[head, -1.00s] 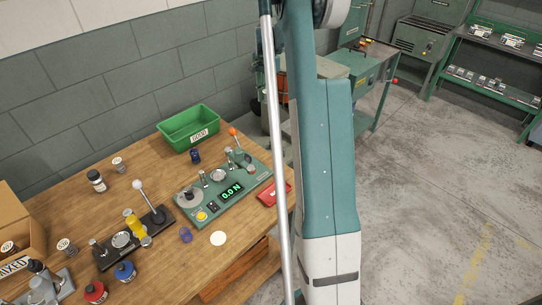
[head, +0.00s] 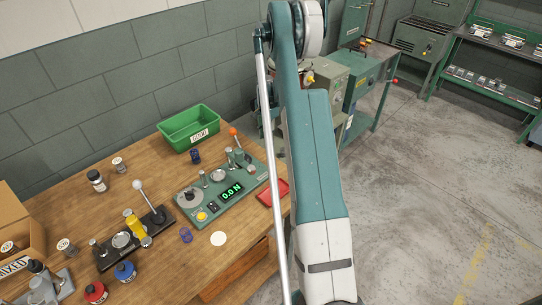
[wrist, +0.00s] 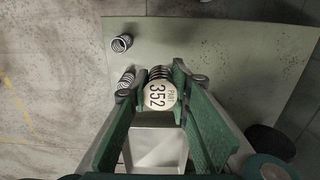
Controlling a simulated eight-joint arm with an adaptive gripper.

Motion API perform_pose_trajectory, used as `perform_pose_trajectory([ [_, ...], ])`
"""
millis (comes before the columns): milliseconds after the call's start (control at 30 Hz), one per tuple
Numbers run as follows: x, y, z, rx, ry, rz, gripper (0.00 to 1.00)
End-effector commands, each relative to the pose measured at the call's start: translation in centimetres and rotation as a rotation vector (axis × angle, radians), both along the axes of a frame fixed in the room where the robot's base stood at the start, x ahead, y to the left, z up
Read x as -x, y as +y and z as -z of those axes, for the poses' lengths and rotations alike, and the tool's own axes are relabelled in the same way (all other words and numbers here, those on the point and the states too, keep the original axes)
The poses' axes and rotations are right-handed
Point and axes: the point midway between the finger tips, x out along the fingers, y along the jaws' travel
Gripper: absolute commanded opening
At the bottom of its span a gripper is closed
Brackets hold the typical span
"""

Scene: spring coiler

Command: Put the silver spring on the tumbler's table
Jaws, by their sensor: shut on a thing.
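In the wrist view my gripper (wrist: 152,97) is shut on a coil spring (wrist: 158,72). A round pale tag marked 352 faces the camera and hides much of this spring; its visible coils look dark with light edges. Below the spring is a flat grey-green tabletop (wrist: 230,45). I cannot tell whether the spring touches it. Two silver springs show there: one (wrist: 122,43) at the upper left, and one (wrist: 126,77) next to my left finger, partly hidden. In the head view my arm hides the gripper and the spring.
A pale square tray (wrist: 158,148) shows between the fingers. A dark round thing (wrist: 270,142) is at lower right. In the head view, the wooden bench (head: 120,205) holds a green bin (head: 188,125), a force tester (head: 215,200) and a red tray (head: 272,192). A green machine table (head: 383,92) stands behind.

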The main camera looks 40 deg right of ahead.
Motion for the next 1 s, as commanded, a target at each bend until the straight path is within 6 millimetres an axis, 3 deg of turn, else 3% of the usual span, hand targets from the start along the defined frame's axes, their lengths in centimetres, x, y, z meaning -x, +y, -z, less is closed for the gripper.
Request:
perform_pose_trajectory([
  [533, 0.0, 0.0, 0.8, 0.0, 0.0, 0.0, 0.08],
  [1000, 0.0, 0.0, 6.3, 0.0, 0.0, 0.0, 0.08],
])
